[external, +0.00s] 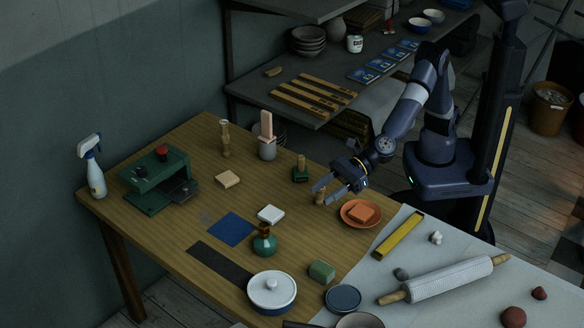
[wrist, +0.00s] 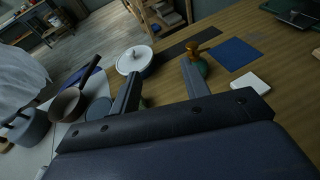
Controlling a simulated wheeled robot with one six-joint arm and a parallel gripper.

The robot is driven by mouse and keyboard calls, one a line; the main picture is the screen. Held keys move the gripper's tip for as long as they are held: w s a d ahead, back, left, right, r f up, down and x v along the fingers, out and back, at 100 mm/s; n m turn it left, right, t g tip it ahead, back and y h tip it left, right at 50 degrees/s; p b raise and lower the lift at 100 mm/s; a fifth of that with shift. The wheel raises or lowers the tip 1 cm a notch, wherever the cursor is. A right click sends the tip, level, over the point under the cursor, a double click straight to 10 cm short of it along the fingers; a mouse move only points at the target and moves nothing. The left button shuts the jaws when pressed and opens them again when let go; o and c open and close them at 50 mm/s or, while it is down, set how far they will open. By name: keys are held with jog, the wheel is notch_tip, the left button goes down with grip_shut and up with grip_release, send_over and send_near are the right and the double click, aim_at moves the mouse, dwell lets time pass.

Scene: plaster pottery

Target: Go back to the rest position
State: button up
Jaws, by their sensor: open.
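My gripper (external: 326,188) is open and empty. In the external view it hangs above the wooden table, near its back right edge, beside the orange dish (external: 375,215) with an orange block (external: 361,213) in it. My arm reaches in from the right.
The table holds a green bottle (external: 264,243), a white lidded pot (external: 272,291), a blue mat (external: 231,229), a green press (external: 158,180) and a spray bottle (external: 92,165). A rolling pin (external: 445,278) lies on the pale cloth at right. A shelf (external: 310,60) stands behind.

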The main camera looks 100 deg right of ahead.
jog(key=s+a+n+g+y, duration=0.1)
jog(key=s+a, duration=0.3)
jog(key=a, duration=0.5)
jog(key=shift+s+a+f+n+y+p, duration=0.2)
jog(key=shift+s+a+n+y+p, duration=0.2)
jog(key=shift+n+y, duration=0.25)
dwell(0.4)
